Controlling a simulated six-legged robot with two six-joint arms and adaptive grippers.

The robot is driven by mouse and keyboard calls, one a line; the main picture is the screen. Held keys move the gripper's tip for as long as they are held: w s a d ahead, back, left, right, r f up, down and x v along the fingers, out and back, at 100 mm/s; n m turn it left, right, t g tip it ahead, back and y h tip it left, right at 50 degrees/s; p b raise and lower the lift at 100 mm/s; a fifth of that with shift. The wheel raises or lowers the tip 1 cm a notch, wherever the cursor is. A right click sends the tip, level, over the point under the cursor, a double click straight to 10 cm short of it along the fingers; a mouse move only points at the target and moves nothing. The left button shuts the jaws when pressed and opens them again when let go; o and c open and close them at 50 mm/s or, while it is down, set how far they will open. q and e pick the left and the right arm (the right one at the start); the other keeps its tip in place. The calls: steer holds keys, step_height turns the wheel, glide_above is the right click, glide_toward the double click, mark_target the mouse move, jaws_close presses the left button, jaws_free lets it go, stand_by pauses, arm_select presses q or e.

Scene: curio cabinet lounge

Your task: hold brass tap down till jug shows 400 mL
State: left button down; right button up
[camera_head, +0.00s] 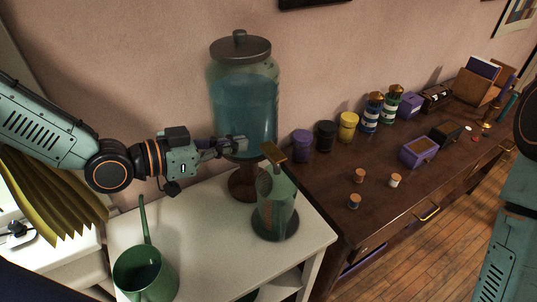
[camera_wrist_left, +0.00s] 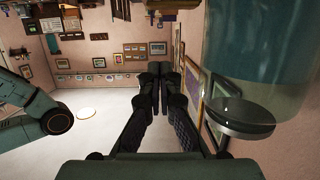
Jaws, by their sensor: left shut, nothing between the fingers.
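A large glass dispenser (camera_head: 243,98) with a dark lid and blue liquid stands on a wooden foot on the white table. Its brass tap (camera_head: 274,153) sticks out at the front, above the jug. The clear greenish jug (camera_head: 276,207) stands upright under the tap on a dark round base; its markings and level are too small to read. My left gripper (camera_head: 238,144) is shut and empty, in front of the dispenser's lower glass and left of the tap. The left wrist view shows its closed fingers (camera_wrist_left: 160,72) beside the dispenser glass (camera_wrist_left: 262,55). My right gripper is out of view.
A green watering can (camera_head: 146,273) stands at the white table's (camera_head: 205,222) front left. A dark wooden sideboard (camera_head: 325,187) to the right holds several jars, corks (camera_head: 359,176) and small boxes. My right arm shows at the right edge. The table between can and jug is clear.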

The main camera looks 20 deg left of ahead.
arm_select(q)
steer(key=d, duration=0.1)
steer(key=b, duration=0.2)
glide_above(268, 153)
steer(key=s, duration=0.2)
steer(key=shift+f, duration=1.05)
steer(key=f, duration=0.1)
steer(key=d+f, duration=0.1)
steer(key=f, duration=0.1)
steer(key=shift+a+f, duration=0.15)
steer(key=shift+f, duration=0.25)
steer(key=shift+a, duration=0.1)
steer(key=shift+f, duration=0.1)
